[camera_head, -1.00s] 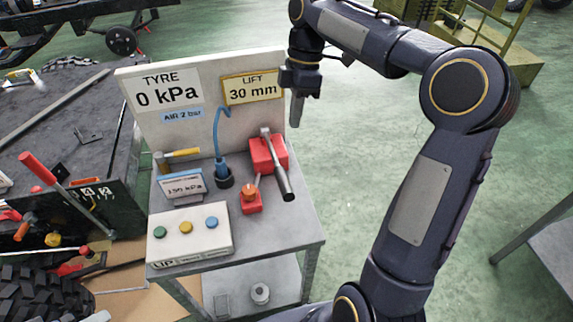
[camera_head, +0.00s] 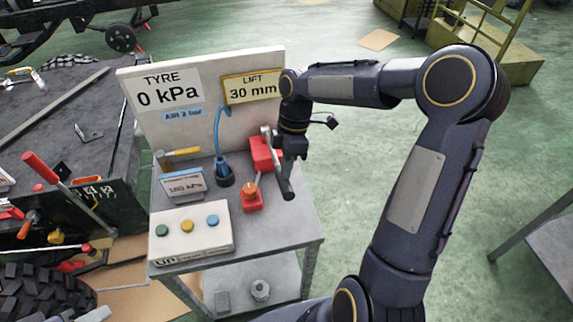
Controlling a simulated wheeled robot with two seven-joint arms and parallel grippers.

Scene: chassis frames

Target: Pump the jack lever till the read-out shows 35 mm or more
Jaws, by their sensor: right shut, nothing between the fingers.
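The red jack (camera_head: 262,155) stands at the right side of the grey cart top. Its grey lever (camera_head: 275,157) slants down toward the front and ends in a dark grip (camera_head: 287,190). The LIFT read-out (camera_head: 252,88) on the white back panel shows 30 mm. My right gripper (camera_head: 290,160) points down at the lever, close beside or over its middle. Its fingers are shut, with nothing seen held between them; whether they touch the lever I cannot tell. My left gripper is out of view.
A white box with three coloured buttons (camera_head: 193,252) sits at the cart's front. A dark workbench (camera_head: 60,130) is at left.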

